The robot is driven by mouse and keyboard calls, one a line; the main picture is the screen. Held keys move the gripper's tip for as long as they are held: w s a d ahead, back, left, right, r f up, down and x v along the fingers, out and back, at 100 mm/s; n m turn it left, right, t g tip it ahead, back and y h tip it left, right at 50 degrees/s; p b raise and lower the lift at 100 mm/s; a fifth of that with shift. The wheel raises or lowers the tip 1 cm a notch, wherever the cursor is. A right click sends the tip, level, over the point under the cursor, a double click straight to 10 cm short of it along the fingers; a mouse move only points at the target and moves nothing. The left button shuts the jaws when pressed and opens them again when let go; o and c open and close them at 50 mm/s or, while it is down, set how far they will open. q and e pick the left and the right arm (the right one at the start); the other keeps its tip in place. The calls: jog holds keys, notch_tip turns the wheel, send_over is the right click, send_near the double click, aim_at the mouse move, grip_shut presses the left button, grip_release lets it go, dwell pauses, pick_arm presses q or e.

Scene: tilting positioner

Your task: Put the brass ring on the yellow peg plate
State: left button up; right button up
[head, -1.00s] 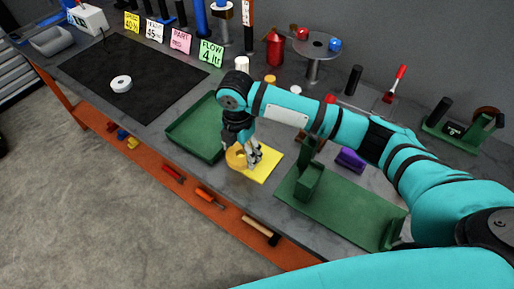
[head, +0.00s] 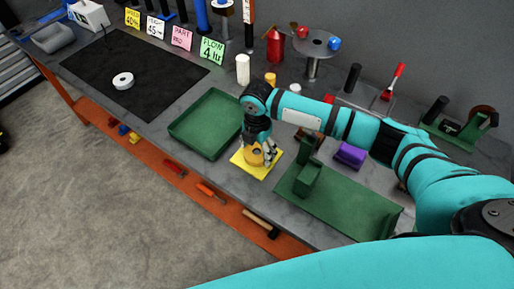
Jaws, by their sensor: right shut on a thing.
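The yellow peg plate (head: 244,165) lies flat on the grey bench, between the green tray and the green positioner base. The brass ring (head: 254,156) is over the middle of the plate, between the fingers of my right gripper (head: 266,158). The gripper points down and is shut on the ring. The gripper and ring hide the peg, so I cannot tell whether the ring is around it or rests on the plate. My left gripper is not in view.
An empty green tray (head: 185,129) stands left of the plate. A green positioner base (head: 340,210) with an upright bracket is close on the right. A white ring (head: 123,80) lies on the black mat (head: 160,88). The bench's front edge is near the plate.

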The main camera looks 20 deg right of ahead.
jog(key=o, duration=1.7)
notch_tip(320, 180, up, 12)
jog(key=shift+r+b, duration=0.1)
jog(key=shift+b, duration=0.75)
